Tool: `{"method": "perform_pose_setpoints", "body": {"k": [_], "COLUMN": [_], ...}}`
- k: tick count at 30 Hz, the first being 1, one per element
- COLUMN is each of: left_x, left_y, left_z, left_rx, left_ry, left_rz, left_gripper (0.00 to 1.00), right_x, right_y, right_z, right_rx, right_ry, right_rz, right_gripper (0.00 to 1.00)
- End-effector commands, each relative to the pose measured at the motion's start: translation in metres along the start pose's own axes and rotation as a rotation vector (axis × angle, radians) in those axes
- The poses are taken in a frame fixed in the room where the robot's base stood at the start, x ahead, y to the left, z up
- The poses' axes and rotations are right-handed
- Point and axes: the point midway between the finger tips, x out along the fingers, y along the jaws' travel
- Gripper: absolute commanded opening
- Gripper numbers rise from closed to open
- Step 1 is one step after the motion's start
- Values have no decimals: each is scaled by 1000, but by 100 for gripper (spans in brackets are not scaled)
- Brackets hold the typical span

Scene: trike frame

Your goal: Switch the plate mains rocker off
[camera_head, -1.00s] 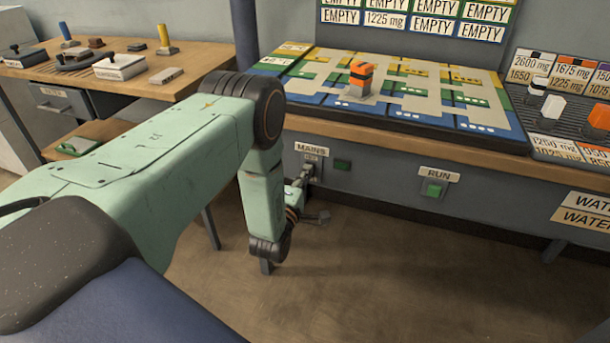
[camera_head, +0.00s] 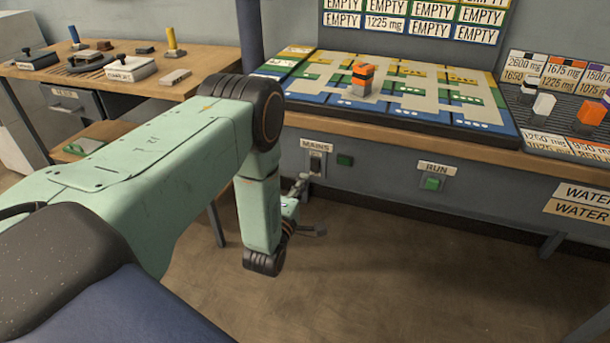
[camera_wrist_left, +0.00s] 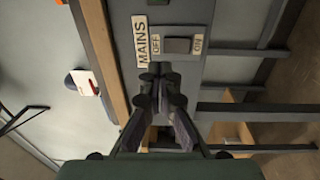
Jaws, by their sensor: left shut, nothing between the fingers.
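The mains rocker (camera_head: 316,164) sits on the grey front panel under the MAINS label (camera_head: 315,145). In the left wrist view the dark rocker (camera_wrist_left: 178,45) lies between an OFF label (camera_wrist_left: 156,38) and an ON label (camera_wrist_left: 198,44). Which side is pressed in is too small to tell. My left gripper (camera_head: 302,181) is shut and empty, just below and left of the rocker in the head view. In the left wrist view its fingertips (camera_wrist_left: 160,76) are together near the plate's edge on the OFF side; contact cannot be told. My right gripper is not in view.
A dark green square (camera_head: 344,160) is right of the rocker, and a green RUN button (camera_head: 432,184) further right. The bench's wooden edge (camera_head: 400,135) runs above the panel. A side table with tools (camera_head: 120,70) stands at the left. The floor below is open.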

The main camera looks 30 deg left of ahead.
Motion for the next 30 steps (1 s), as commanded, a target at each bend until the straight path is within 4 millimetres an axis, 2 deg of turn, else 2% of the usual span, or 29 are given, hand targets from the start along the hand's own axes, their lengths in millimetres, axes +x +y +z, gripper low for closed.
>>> {"method": "perform_pose_setpoints", "body": {"k": [6,12,30], "left_x": [-40,-60,-66], "left_y": [9,11,12], "left_z": [0,0,0], "left_rx": [0,0,0], "left_ry": [0,0,1], "left_rz": [-4,-2,-1], "left_gripper": [0,0,0], "right_x": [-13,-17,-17], "right_y": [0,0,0], "right_z": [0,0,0], "right_rx": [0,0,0], "right_ry": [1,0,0], "right_rz": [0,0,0], "right_gripper": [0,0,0]}}
